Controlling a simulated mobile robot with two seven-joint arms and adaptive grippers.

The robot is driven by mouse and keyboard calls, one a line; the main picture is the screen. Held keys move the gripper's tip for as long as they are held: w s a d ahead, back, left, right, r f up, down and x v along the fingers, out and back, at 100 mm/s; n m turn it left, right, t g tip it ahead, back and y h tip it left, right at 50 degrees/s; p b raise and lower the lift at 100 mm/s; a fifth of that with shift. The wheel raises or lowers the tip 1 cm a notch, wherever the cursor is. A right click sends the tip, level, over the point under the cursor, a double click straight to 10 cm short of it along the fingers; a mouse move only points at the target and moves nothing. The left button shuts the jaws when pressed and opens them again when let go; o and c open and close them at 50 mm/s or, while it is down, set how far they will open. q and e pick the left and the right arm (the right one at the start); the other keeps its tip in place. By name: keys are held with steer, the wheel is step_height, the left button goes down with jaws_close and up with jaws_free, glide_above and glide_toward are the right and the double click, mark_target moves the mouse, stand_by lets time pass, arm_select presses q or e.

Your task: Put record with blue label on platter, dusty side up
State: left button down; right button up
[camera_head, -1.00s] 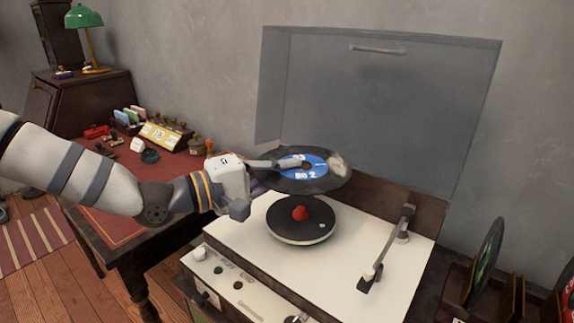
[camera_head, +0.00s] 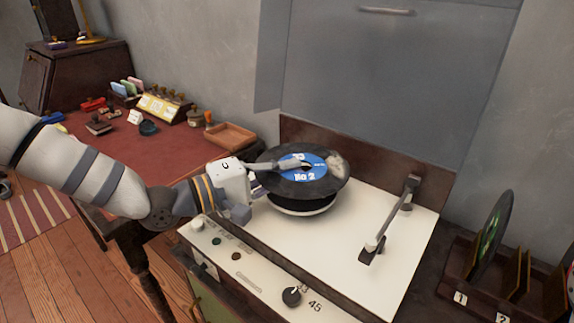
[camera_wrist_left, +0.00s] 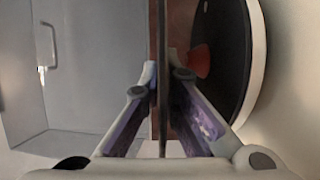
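The record with blue label (camera_head: 312,173) is black, with a grey dusty patch on its upper face at the right edge. My left gripper (camera_head: 293,164) is shut on it from the left, one finger lying over the label. The record is roughly level just over the platter (camera_head: 302,210) and covers most of it; the head view does not show clearly whether they touch. My right gripper is not in view.
The tonearm (camera_head: 392,218) stands to the right of the platter on the white deck (camera_head: 335,245). The clear lid (camera_head: 385,75) is raised behind. A record rack (camera_head: 490,270) is at right. A red-topped desk (camera_head: 110,160) is at left.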

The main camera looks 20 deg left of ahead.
arm_select(q)
steer(key=shift+r, duration=0.1)
stand_by(1.2)
steer(key=c, duration=2.3)
jaws_free()
steer(key=o, duration=0.6)
steer(key=v, duration=1.1)
steer(key=shift+w+r, duration=0.1)
steer(key=shift+s+a, duration=0.3)
steer(key=shift+s, duration=0.2)
